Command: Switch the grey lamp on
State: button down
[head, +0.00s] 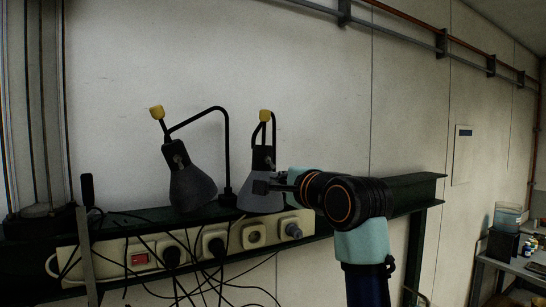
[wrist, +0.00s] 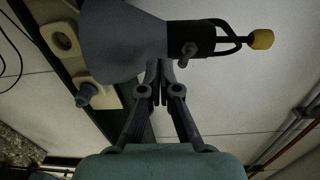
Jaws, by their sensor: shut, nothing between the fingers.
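Two desk lamps with grey shades and yellow knobs stand side by side on a dark green beam, a left lamp (head: 192,187) and a right lamp (head: 252,195). The right lamp is nearest my gripper (head: 262,186). In the wrist view a grey lamp shade (wrist: 122,40) lies across the top, with a small metal switch (wrist: 189,50) on its dark neck and a yellow knob (wrist: 261,39) at the end. My gripper (wrist: 160,66) is shut and empty, its fingertips close beside the shade and neck. I cannot tell whether they touch, or whether the lamp is lit.
A cream power strip (head: 110,258) with a red switch (head: 140,259), plugs and one bare socket (head: 253,236) runs along the beam (head: 410,188) below the lamps. Black cables hang in front of it at left. The wall above the lamps is clear; pipes run high along it.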

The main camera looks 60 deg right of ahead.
jog(key=shift+w+d+r+p, duration=0.2)
jog(key=shift+w+d+p, duration=0.25)
jog(key=shift+w, duration=0.2)
jog(key=shift+w+d+f, duration=0.1)
jog(key=shift+w+f, duration=0.05)
jog(key=shift+f, duration=0.05)
jog(key=shift+r, duration=0.1)
jog(key=shift+d+r+p, duration=0.1)
jog(key=shift+r+p, duration=1.05)
jog(key=shift+p, duration=0.1)
jog(key=b, duration=0.3)
send_near(274, 166)
jog(key=shift+x, duration=1.05)
jog(key=shift+f, duration=0.4)
